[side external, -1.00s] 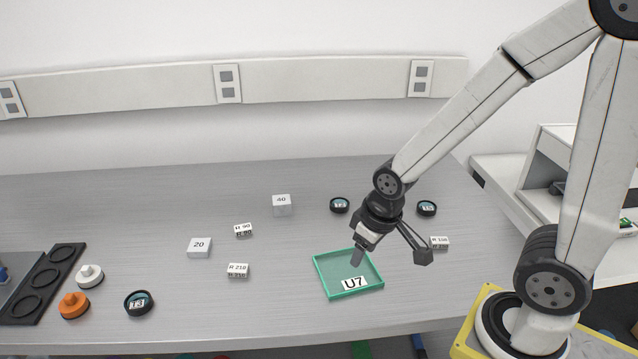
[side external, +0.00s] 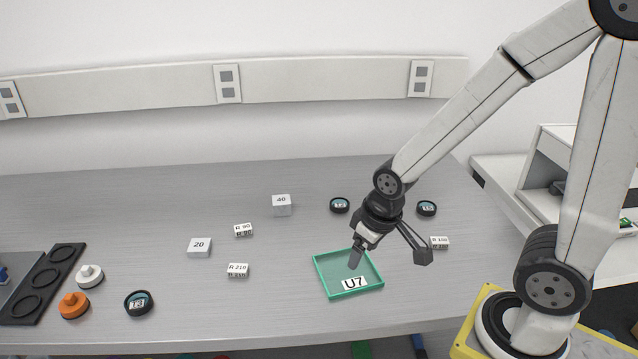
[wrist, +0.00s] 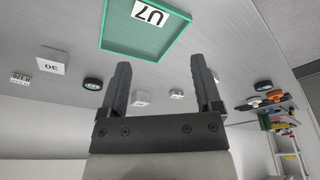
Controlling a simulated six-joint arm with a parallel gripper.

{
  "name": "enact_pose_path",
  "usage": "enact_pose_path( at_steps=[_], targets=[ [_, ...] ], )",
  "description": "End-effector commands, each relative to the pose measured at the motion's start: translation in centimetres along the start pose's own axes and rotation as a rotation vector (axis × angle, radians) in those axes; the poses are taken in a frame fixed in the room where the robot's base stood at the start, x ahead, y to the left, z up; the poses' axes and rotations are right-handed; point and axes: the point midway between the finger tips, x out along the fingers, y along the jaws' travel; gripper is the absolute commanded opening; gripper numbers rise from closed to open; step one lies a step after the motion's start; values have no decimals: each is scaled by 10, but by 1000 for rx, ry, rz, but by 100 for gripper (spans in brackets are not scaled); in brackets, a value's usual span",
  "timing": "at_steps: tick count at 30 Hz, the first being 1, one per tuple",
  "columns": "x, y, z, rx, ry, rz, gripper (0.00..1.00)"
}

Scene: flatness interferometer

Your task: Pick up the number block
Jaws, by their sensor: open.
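Several white number blocks are in view. In the side view, one marked 20 (side external: 199,248) lies left of centre and one marked 40 (side external: 281,206) stands farther back. The wrist view shows one marked 30 (wrist: 52,61) at the left. Smaller label blocks marked R 90 (side external: 243,231) and R 210 (side external: 237,271) lie near the 20 block, and another small one (side external: 440,243) is right of my gripper. My gripper (side external: 390,258) is open and empty, its fingers pointing down above the green tray; it also shows in the wrist view (wrist: 163,88).
The green tray labelled U7 (side external: 319,277) sits near the front edge. Dark round pucks (side external: 339,205) are scattered about. At the left are a black rack (side external: 52,270), a white knob (side external: 90,276) and an orange knob (side external: 74,306).

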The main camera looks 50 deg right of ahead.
Motion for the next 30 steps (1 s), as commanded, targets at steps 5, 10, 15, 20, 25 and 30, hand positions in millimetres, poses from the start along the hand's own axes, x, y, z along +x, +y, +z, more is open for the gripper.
enact_pose_path(
  at_steps=[5,10,15,20,25,30],
  targets=[
    [1,8,-2,79,-7,7,82],
    [4,31,-4,296,-26,26,82],
    [7,66,-4,633,-50,57,82],
    [10,103,0,982,-69,93,82],
    [12,141,10,1353,-85,135,82],
    [13,179,26,1724,-94,180,82]
  ],
)
